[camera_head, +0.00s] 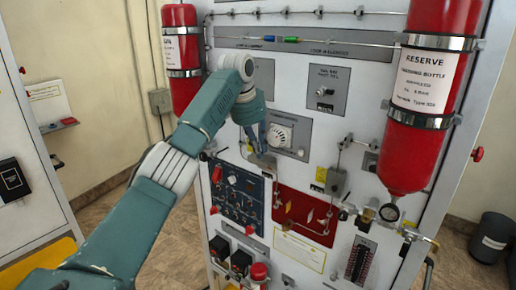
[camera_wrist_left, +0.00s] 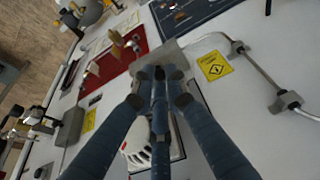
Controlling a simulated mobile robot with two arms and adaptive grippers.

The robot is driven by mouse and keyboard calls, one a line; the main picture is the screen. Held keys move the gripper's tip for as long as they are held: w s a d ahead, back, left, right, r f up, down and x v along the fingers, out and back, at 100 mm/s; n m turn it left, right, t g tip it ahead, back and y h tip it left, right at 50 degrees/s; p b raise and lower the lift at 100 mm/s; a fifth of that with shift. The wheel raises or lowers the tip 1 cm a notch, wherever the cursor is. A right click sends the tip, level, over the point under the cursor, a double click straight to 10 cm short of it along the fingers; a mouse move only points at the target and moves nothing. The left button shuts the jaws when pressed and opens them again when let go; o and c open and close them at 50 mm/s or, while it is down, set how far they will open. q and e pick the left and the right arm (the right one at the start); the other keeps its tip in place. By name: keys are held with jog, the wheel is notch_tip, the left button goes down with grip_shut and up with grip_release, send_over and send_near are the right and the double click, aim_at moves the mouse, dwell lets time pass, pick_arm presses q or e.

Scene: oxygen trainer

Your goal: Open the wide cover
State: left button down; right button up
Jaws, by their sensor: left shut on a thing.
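The wide cover looks to be the flat grey metal plate (camera_head: 264,161) just below the round white gauge (camera_head: 281,134) on the panel. In the left wrist view the plate (camera_wrist_left: 172,53) stands right at my fingertips. My left gripper (camera_head: 262,150) reaches it from above, with its fingers pointing down. The left wrist view shows the fingers (camera_wrist_left: 160,74) close together on the plate's near edge. The fingers hide part of the plate and of the gauge. My right gripper is not in view.
A dark blue switch panel (camera_head: 236,197) and a red panel with levers (camera_head: 305,214) lie below. A grey box with a pipe (camera_head: 336,181) is to the right. Red bottles (camera_head: 431,90) flank the panel. A bin (camera_head: 491,238) stands at far right.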

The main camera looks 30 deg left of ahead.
pick_arm(q)
jog(key=c, duration=1.7)
grip_release()
jog(key=shift+f, duration=0.1)
jog(key=shift+c, duration=0.2)
jog(key=shift+r, duration=0.35)
jog(key=v, duration=0.7)
jog(key=shift+s, duration=0.15)
jog(key=shift+a, duration=0.25)
